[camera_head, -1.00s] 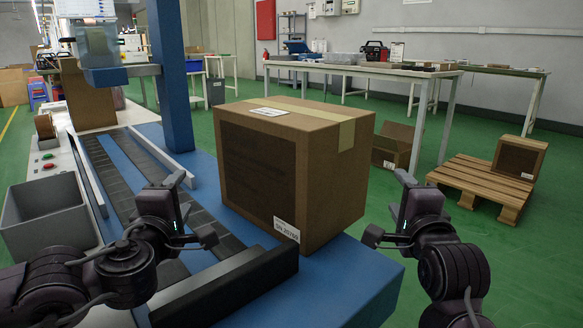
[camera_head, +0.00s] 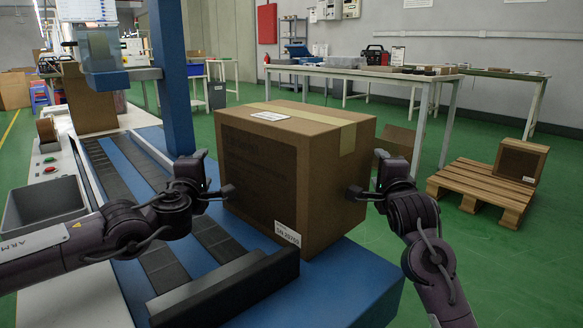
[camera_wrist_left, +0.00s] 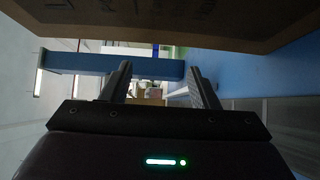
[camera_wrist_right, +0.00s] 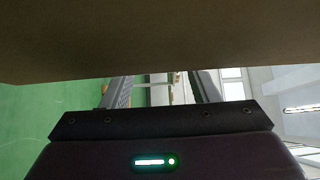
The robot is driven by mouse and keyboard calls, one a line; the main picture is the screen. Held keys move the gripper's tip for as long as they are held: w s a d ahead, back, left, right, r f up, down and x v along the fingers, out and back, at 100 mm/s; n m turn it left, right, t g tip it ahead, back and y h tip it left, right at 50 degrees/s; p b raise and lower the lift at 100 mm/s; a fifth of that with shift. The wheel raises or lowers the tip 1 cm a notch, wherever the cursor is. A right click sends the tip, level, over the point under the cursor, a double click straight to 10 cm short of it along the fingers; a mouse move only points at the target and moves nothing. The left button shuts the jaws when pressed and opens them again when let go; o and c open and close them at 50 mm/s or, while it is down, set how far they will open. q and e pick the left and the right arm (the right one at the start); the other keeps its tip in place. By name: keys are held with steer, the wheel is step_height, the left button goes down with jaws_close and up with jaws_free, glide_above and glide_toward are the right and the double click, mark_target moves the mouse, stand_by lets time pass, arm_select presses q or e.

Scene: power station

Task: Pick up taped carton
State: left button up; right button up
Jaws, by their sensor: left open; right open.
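The taped carton (camera_head: 285,180) is a large brown box with a tape strip across its top and white labels. It stands upright on the blue end of the conveyor table (camera_head: 350,280). My left gripper (camera_head: 215,175) is open beside the carton's left side, and my right gripper (camera_head: 368,175) is open beside its right side. The carton fills the upper part of the left wrist view (camera_wrist_left: 180,22) and of the right wrist view (camera_wrist_right: 160,40). Nothing is between either pair of fingers. I cannot tell whether either gripper touches the carton.
A blue post (camera_head: 172,80) rises behind the carton on the left. A low dark bar (camera_head: 225,290) lies in front of it. A grey bin (camera_head: 42,203) is at the left. A wooden pallet (camera_head: 485,187) with a smaller box (camera_head: 520,160) stands on the green floor at right.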

arm_select(q)
steer(key=shift+d, duration=0.75)
arm_select(e)
steer(key=shift+a, duration=0.7)
